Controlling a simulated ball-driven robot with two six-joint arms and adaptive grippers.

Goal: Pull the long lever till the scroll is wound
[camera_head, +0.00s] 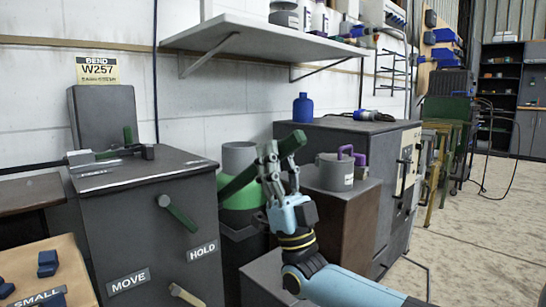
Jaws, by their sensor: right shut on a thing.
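My right gripper (272,160) is in the middle of the view, at the end of my light-blue arm. Its fingers are closed around a thick green bar (292,143), which looks like the long lever. The bar slants from upper right down to the left behind the fingers, and its lower end shows over a grey and green round body (240,155). The fingers hide the bar's middle. What the bar is fixed to cannot be made out. I cannot pick out a scroll. My left gripper is out of view.
A dark cabinet (150,245) marked MOVE and HOLD stands at left, with a shorter green-handled lever (180,213) on its front. A grey mug (336,172) stands on a brown block (340,210) right of my gripper. The floor (470,240) at right is largely clear.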

